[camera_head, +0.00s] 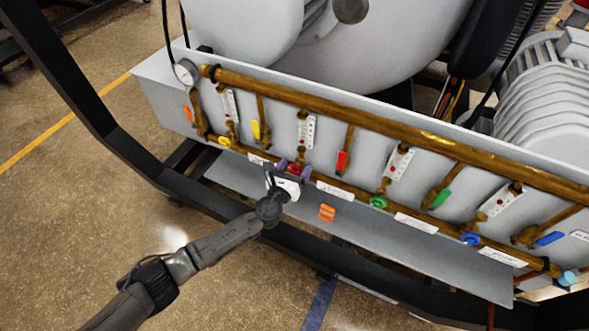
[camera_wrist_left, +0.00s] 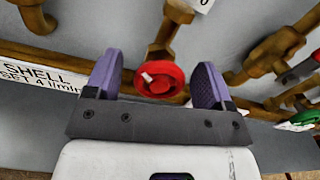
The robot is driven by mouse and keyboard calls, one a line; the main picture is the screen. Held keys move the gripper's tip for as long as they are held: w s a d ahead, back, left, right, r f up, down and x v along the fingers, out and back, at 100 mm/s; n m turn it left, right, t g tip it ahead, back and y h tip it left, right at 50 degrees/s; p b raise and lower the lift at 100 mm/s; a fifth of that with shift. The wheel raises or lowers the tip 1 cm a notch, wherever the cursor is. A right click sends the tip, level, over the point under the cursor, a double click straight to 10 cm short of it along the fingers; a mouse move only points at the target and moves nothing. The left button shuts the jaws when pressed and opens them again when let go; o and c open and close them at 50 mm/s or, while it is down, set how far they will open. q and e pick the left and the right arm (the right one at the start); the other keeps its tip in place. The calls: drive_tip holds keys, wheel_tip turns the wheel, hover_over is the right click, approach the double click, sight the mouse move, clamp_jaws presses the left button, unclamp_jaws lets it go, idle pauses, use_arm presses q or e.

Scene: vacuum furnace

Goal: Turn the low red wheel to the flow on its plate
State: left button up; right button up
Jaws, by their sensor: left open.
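The low red wheel (camera_wrist_left: 160,80) sits on a brass fitting at the lower pipe. In the head view it shows as a small red patch (camera_head: 293,168), mostly hidden by my left gripper (camera_head: 287,167). In the left wrist view my left gripper (camera_wrist_left: 157,82) is open, its purple fingers to either side of the wheel with gaps between. I cannot tell whether the fingertips reach around the rim. A plate reading "SHELL SET 4 l/min" (camera_wrist_left: 38,78) is left of the wheel. Another plate (camera_head: 335,190) is right of the wheel; its text is unreadable. My right gripper is not in view.
A white-scaled flow meter (camera_head: 305,128) stands above the red wheel, and a red lever (camera_head: 343,161) to its right. Yellow (camera_head: 223,141), green (camera_head: 378,202) and blue (camera_head: 470,239) wheels line the lower pipe. A black frame rail (camera_head: 200,197) runs in front. An orange tag (camera_head: 327,212) is below.

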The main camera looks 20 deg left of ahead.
use_arm(q)
drive_tip(key=c, duration=0.9)
drive_tip(key=shift+n, duration=0.3)
drive_tip(key=n+b, duration=0.1)
drive_tip(key=n, duration=0.2)
drive_tip(key=shift+f, duration=0.15)
drive_tip(key=n+b, duration=0.1)
drive_tip(key=n, duration=0.2)
drive_tip(key=shift+n, duration=0.3)
drive_tip(key=n, duration=0.3)
drive_tip(key=shift+a+b, duration=0.1)
drive_tip(key=shift+b, duration=0.3)
drive_tip(key=shift+n, duration=2.2)
